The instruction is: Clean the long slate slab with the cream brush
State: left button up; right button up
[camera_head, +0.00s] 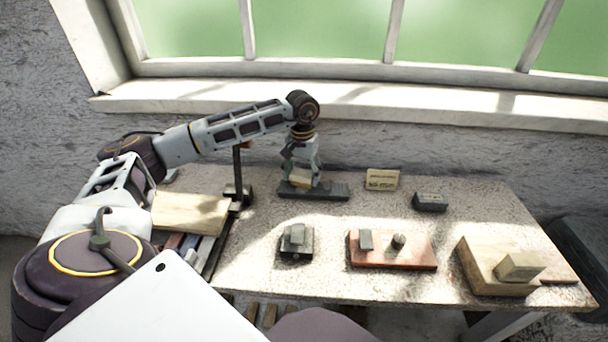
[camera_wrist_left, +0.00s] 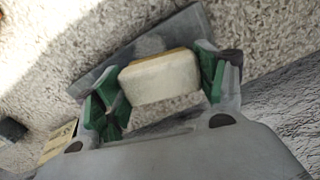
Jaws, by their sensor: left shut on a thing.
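The long slate slab (camera_head: 332,191) is a dark flat bar lying toward the back of the table, left of centre. My left gripper (camera_head: 301,174) is over the left part of the slab and is shut on the cream brush (camera_head: 302,181). In the left wrist view the brush (camera_wrist_left: 160,79) sits between the green finger pads, with the grey slab (camera_wrist_left: 174,35) behind it. The brush is at or just above the slab; I cannot tell whether they touch. My right gripper does not show.
On the table (camera_head: 330,276) stand a small lettered sign (camera_head: 382,180), a dark block (camera_head: 430,202), a small grey piece (camera_head: 296,240), a reddish board (camera_head: 393,259) with two pieces, and a wooden block (camera_head: 489,263). A dark upright post (camera_head: 238,175) stands left of the slab.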

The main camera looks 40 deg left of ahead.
pick_arm(q)
jog(key=shift+a, duration=0.2)
jog(key=shift+s+a, duration=0.3)
jog(key=shift+a, duration=0.55)
jog(key=shift+w+d+r+p, duration=0.15)
jog(key=shift+d+r+p, duration=0.15)
jog(key=shift+d, duration=0.25)
jog(key=shift+w+d+r+p, duration=0.2)
jog(key=shift+d+r, duration=0.15)
jog(key=shift+d, duration=0.15)
jog(key=shift+f+b, duration=0.45)
jog(key=shift+f, duration=0.25)
dwell(0.7)
jog(key=shift+d, duration=0.1)
jog(key=shift+w+d+r, duration=0.1)
jog(key=shift+w+d, duration=0.05)
jog(key=shift+d, duration=0.25)
jog(key=shift+d, duration=0.1)
